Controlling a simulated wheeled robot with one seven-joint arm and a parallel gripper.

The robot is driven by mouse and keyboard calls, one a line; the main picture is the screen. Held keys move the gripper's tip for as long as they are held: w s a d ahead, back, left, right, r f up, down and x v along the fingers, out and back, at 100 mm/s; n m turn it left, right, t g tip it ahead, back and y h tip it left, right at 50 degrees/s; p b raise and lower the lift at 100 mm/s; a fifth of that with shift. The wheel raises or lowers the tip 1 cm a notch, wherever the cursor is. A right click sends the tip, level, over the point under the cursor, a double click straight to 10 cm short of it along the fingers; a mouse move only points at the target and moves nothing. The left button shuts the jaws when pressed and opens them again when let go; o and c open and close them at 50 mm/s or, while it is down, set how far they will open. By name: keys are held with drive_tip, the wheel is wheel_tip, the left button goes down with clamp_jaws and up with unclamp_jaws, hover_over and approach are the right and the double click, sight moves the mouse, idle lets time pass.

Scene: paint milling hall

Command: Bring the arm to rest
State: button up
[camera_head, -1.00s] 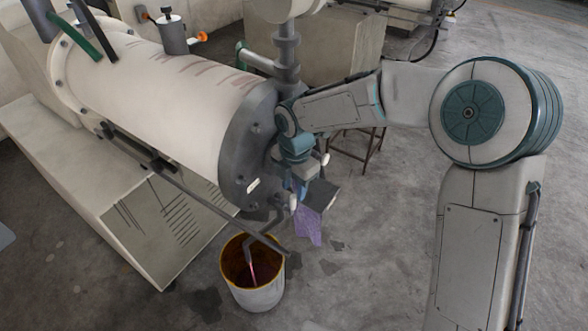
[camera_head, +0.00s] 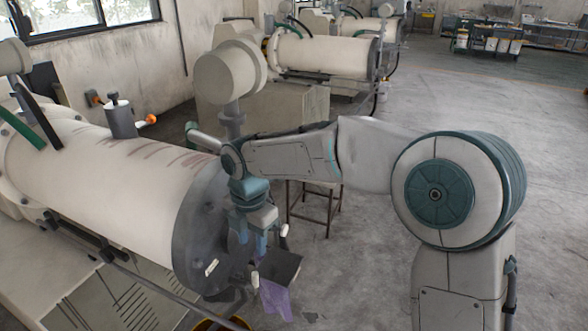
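My arm reaches in from the right, bent at its large teal-capped joint, with its forearm stretched left towards the end of a cream mill drum (camera_head: 120,185). My gripper (camera_head: 252,250) points down beside the drum's dark end plate (camera_head: 200,235).
A bucket's yellow rim (camera_head: 222,324) shows at the bottom edge, below the drum. A dark metal stand (camera_head: 315,205) is behind my forearm. Another mill (camera_head: 325,57) stands farther back. Open concrete floor (camera_head: 480,105) lies to the right and behind.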

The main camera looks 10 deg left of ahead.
drive_tip(key=s+d+r+m+t+h+b, duration=0.1)
drive_tip(key=s+d+r+m, duration=0.15)
drive_tip(key=d+m, duration=1)
drive_tip(key=s+d+r+m+t+b, duration=0.15)
drive_tip(key=s+d+m, duration=0.25)
drive_tip(key=d+m, duration=0.8)
drive_tip(key=s+d+f+m+t+b, duration=0.1)
drive_tip(key=s+d+f+m, duration=0.1)
drive_tip(key=s+d+m, duration=0.4)
drive_tip(key=s+d, duration=0.1)
drive_tip(key=d, duration=0.2)
drive_tip(key=shift+d+f+m+y, duration=0.2)
drive_tip(key=shift+f+m+y, duration=0.1)
drive_tip(key=shift+f+m, duration=0.1)
drive_tip(key=shift+s+a+t, duration=0.1)
drive_tip(key=shift+t, duration=0.15)
